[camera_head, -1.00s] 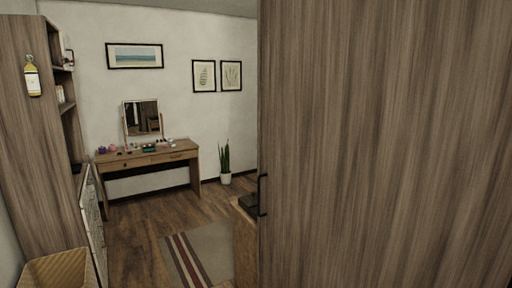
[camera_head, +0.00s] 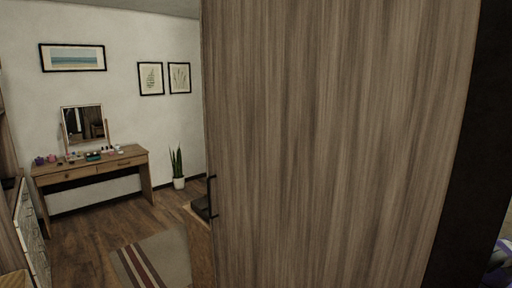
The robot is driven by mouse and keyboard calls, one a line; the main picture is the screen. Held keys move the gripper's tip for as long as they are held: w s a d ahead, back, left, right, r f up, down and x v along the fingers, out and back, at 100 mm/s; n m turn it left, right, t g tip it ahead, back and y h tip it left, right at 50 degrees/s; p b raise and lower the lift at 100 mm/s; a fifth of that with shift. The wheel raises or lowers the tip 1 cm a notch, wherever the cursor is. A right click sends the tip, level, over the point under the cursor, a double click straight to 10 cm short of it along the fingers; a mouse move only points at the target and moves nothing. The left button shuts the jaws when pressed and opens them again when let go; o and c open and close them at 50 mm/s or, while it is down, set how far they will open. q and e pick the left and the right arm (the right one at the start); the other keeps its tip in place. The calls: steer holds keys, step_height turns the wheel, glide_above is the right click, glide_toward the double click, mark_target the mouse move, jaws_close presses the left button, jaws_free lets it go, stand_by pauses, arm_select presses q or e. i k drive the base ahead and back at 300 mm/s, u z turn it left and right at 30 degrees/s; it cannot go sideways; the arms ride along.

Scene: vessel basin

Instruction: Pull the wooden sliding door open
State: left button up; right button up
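The wooden sliding door (camera_head: 325,150) is a tall grey-brown panel with vertical grain. It fills the middle and right of the head view, close to me. A black bar handle (camera_head: 211,197) sits near its left edge. To the left of that edge there is an open gap into a room. Neither of my grippers shows in the view, and nothing is seen touching the handle.
Through the gap are a wooden dressing table (camera_head: 90,168) with a mirror, a potted plant (camera_head: 178,168) and a striped rug (camera_head: 155,262). Wood floor (camera_head: 95,235) lies open between them. A dark vertical strip (camera_head: 462,170) borders the door's right side.

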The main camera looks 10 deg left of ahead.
mark_target(352, 143)
steer(key=u, duration=0.55)
steer(key=k, duration=0.95)
steer(key=u, duration=1.25)
steer(key=i, duration=1.95)
steer(key=z, duration=1.4)
steer(key=i, duration=1.05)
steer(key=z, duration=1.4)
steer(key=i, duration=0.25)
steer(key=z, duration=0.25)
